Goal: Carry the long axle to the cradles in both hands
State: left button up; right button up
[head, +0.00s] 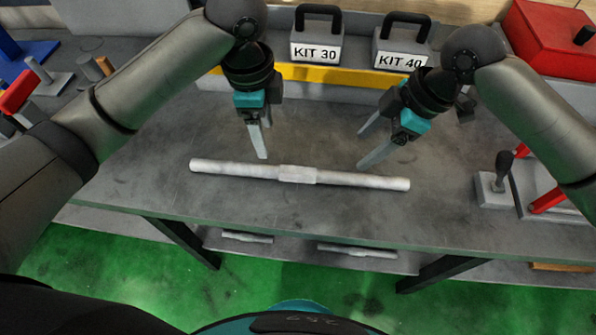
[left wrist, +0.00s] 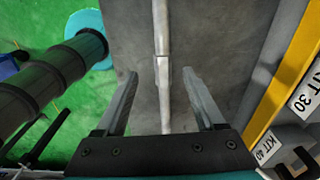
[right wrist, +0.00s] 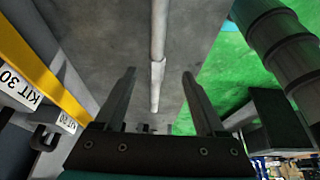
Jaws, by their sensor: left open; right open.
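The long axle (head: 298,174), a pale grey rod with a thicker middle collar, lies on the grey workbench (head: 150,215) near its front edge, running left to right. My left gripper (head: 264,142) is open and empty, pointing down just behind the axle, left of the collar. My right gripper (head: 362,148) is open and empty, behind the axle's right half. In the left wrist view the axle (left wrist: 161,45) runs lengthwise between the spread fingers, apart from both. The right wrist view also shows the axle (right wrist: 158,45) between the fingers, beyond their tips. I cannot make out any cradles.
Two handled blocks, KIT 30 (head: 316,46) and KIT 40 (head: 401,52), stand behind a yellow strip. A red box (head: 550,40) is at the back right. A lever block (head: 496,188) stands at the right. More rods (head: 356,250) lie below the bench. The bench around the axle is clear.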

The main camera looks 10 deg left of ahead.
aim_at(265, 167)
pick_arm(q)
jog(key=shift+w+a+r+y, duration=0.3)
jog(key=shift+w+a+r, duration=0.1)
jog(key=shift+a+r, duration=0.3)
pick_arm(e)
jog(key=shift+w+d+r, duration=0.4)
jog(key=shift+d+r, duration=0.25)
pick_arm(q)
jog(key=shift+f, duration=0.1)
pick_arm(e)
jog(key=shift+f, duration=0.1)
pick_arm(q)
notch_tip(265, 167, down, 15)
jog(key=shift+f, duration=0.1)
pick_arm(e)
jog(key=x, duration=1.5)
jog(key=shift+s, duration=0.15)
pick_arm(q)
grip_shut()
pick_arm(e)
grip_shut()
pick_arm(q)
jog(key=shift+w+r, duration=0.15)
jog(key=shift+r, duration=0.15)
pick_arm(e)
jog(key=shift+w+a+r, duration=0.1)
jog(key=shift+w+r, duration=0.1)
